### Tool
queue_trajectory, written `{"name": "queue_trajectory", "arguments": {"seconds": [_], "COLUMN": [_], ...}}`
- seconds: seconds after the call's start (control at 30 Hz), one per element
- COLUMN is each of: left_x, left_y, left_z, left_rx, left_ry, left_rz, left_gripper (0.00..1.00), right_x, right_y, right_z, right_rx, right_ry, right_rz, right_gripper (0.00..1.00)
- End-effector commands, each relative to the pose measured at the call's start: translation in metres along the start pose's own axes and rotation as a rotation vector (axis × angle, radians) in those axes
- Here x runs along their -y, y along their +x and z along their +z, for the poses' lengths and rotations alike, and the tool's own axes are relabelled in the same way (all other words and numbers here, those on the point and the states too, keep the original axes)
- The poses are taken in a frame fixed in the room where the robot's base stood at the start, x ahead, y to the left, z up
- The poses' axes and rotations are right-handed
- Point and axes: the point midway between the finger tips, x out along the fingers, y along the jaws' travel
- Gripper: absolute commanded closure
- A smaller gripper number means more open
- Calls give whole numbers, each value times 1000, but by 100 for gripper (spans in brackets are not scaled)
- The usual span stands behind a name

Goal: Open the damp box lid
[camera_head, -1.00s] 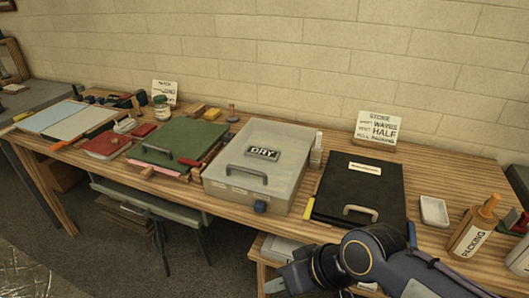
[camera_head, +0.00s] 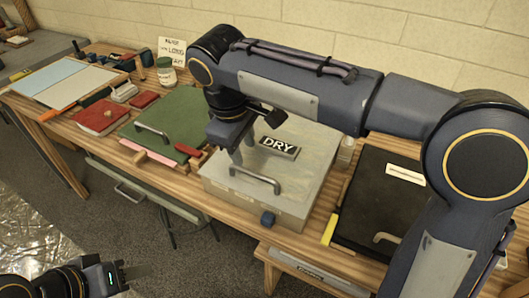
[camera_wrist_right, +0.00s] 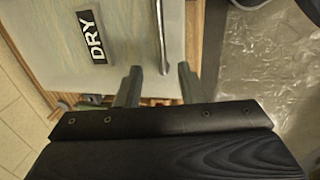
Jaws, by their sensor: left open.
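The grey lidded box (camera_head: 313,180) stands mid-table with its lid down; its label reads DRY, and no label reading damp is legible. Its lid handle (camera_head: 255,180) is at the front; the handle also shows in the right wrist view (camera_wrist_right: 161,36). My right gripper (camera_head: 239,152) is above the lid by the handle. In the right wrist view its fingers (camera_wrist_right: 158,84) are apart, with the handle's end appearing between them; contact cannot be told. My left gripper (camera_head: 128,277) is open and empty, low at the left, away from the table.
A green lidded case (camera_head: 175,118) with a handle lies left of the grey box. A black case (camera_head: 370,215) with a handle lies to the right, partly behind my right arm. A blue knob (camera_head: 267,218) is on the grey box's front.

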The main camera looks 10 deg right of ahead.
Motion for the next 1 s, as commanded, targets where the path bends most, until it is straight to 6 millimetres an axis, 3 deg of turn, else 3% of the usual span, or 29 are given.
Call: {"name": "queue_trajectory", "arguments": {"seconds": [0.5, 0.87, 1.0], "left_x": [3, 3, 3], "left_y": [7, 7, 7], "left_z": [3, 3, 3], "left_rx": [0, 0, 0], "left_ry": [0, 0, 0], "left_rz": [0, 0, 0], "left_gripper": [57, 57, 57], "right_x": [0, 0, 0], "right_y": [70, 76, 76], "right_z": [0, 0, 0], "right_rx": [3, 0, 0], "right_ry": [0, 1, 1], "right_rz": [-2, -1, -1], "right_gripper": [65, 65, 82]}}
